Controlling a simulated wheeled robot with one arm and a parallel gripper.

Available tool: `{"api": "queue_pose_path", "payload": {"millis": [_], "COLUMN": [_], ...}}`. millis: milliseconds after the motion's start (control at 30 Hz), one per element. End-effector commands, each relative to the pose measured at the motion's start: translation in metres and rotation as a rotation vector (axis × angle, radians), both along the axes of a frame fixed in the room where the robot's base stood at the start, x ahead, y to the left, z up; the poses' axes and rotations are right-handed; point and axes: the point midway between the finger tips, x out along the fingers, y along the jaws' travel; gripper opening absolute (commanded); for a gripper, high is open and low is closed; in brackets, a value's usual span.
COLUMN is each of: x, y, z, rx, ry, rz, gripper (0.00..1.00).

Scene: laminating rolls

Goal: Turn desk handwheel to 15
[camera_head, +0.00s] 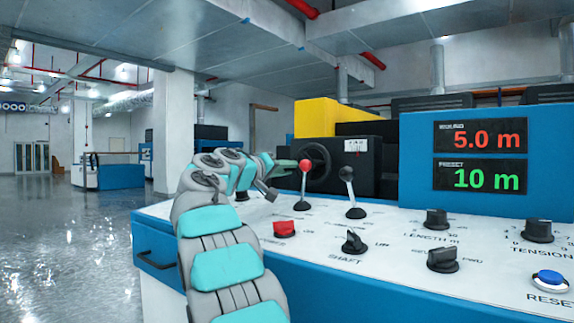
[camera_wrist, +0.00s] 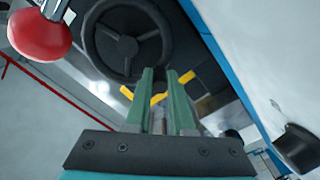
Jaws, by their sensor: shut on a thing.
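The black spoked handwheel (camera_head: 319,174) stands upright on the front of a dark machine block behind the desk. It fills the upper middle of the wrist view (camera_wrist: 127,46). My gripper (camera_head: 291,164) reaches its left side, partly behind the red-knobbed lever. In the wrist view its green fingers (camera_wrist: 160,72) are close together at the wheel's lower rim and shut on it; the exact contact is hard to see. A small white plate (camera_head: 355,145) beside the wheel has marks too small to read.
A red-knobbed lever (camera_head: 305,168) stands close to my gripper, and a black-knobbed lever (camera_head: 348,180) stands to its right. Several knobs, a red switch (camera_head: 284,228) and a blue button (camera_head: 550,279) sit on the white desk. Displays read 5.0 m (camera_head: 481,138) and 10 m (camera_head: 480,177).

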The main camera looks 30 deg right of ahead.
Motion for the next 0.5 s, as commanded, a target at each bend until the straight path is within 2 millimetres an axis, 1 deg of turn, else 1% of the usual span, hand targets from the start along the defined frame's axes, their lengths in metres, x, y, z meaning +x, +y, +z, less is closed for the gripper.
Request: {"api": "queue_pose_path", "payload": {"millis": [500], "x": [-0.011], "y": [-0.004], "z": [-0.019], "rx": [-0.162], "ry": [0.467], "rz": [-0.002], "gripper": [0.0]}}
